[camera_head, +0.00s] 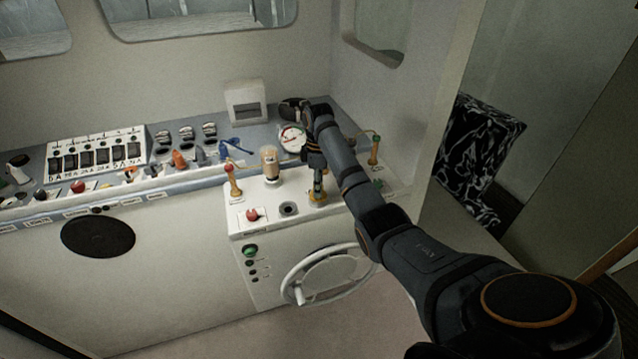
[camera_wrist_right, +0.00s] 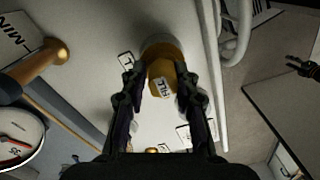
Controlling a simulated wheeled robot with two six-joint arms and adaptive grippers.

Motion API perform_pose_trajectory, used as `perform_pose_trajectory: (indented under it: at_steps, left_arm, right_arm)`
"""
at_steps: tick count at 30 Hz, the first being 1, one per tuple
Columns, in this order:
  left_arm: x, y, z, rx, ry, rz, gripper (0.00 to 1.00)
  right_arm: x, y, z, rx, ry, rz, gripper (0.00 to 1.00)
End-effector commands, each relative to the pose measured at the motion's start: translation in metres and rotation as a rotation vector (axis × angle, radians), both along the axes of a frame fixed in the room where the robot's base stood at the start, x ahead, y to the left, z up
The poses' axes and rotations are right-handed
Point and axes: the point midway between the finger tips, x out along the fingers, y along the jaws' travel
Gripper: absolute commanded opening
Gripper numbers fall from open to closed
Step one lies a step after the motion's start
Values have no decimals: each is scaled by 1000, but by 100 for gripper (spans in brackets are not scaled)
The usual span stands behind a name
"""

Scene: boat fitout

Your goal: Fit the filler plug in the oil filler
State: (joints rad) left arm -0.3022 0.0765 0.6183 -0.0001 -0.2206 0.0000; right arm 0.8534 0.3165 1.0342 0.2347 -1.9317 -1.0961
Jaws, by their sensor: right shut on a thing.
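My right gripper (camera_head: 316,172) reaches down over the white console from the right. It is shut on a brass-coloured plug-like piece with a white label, which I take for the filler plug (camera_wrist_right: 162,82). Below the jaws in the head view is a brass fitting (camera_head: 318,195) on the console top, probably the oil filler. The gripped piece stands upright in line with it. The fingers hide much of the join, so I cannot tell whether the plug is seated. A small dark jaw-like shape at the right edge of the wrist view looks like my left gripper (camera_wrist_right: 303,68); its state is unclear.
A dark round hole (camera_head: 289,208), a red knob (camera_head: 252,214), a clear cylinder (camera_head: 270,164) and a lever (camera_head: 234,182) stand left of the gripper. A gauge (camera_head: 292,138) is behind it, another lever (camera_head: 375,149) right. A white wheel (camera_head: 330,275) is on the front.

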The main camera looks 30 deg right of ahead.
Motion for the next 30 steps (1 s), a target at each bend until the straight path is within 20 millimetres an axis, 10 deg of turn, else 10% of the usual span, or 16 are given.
perform_pose_trajectory:
  at_steps: [8,9,15,30]
  left_arm:
    - [2,2,0,3,-2,-1,40]
    - [2,2,0,3,-3,-1,40]
    - [3,3,0,3,-5,-1,40]
    - [3,4,1,5,-5,-2,40]
  right_arm:
    - [0,0,-1,0,0,0,0]
    - [0,0,-1,0,0,0,31]
    - [0,0,-1,0,0,0,56]
    - [-1,-5,21,-1,-3,7,56]
